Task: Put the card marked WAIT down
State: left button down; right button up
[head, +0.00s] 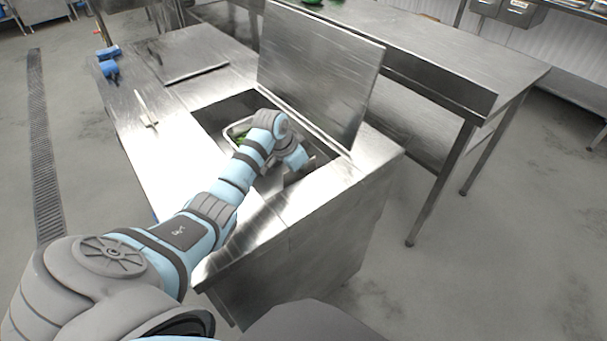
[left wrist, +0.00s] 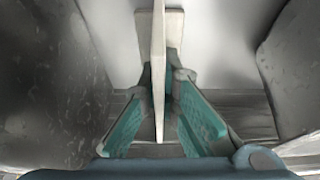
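My left gripper (head: 300,178) is at the right end of the open counter well, its fingers pointing down and hard to make out in the head view. In the left wrist view, its teal finger pads (left wrist: 163,95) close in on a thin, pale upright card (left wrist: 158,50), seen edge-on. A wider pale foot (left wrist: 174,28) shows behind it. The card's face is turned away, so I cannot read any marking. I cannot pick the card out in the head view. My right gripper is not in view.
A raised steel lid (head: 318,75) stands behind the well. A metal pan (head: 232,131) with green contents is partly hidden by my arm. A thin pale object (head: 147,110) lies or stands on the counter (head: 165,150) at left. Blue items (head: 108,66) are at the far left edge.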

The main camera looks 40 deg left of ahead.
pick_arm(q)
jog(key=c, duration=1.8)
grip_release()
jog(key=shift+r, duration=0.1)
jog(key=p+v, duration=0.3)
jog(key=v, duration=0.9)
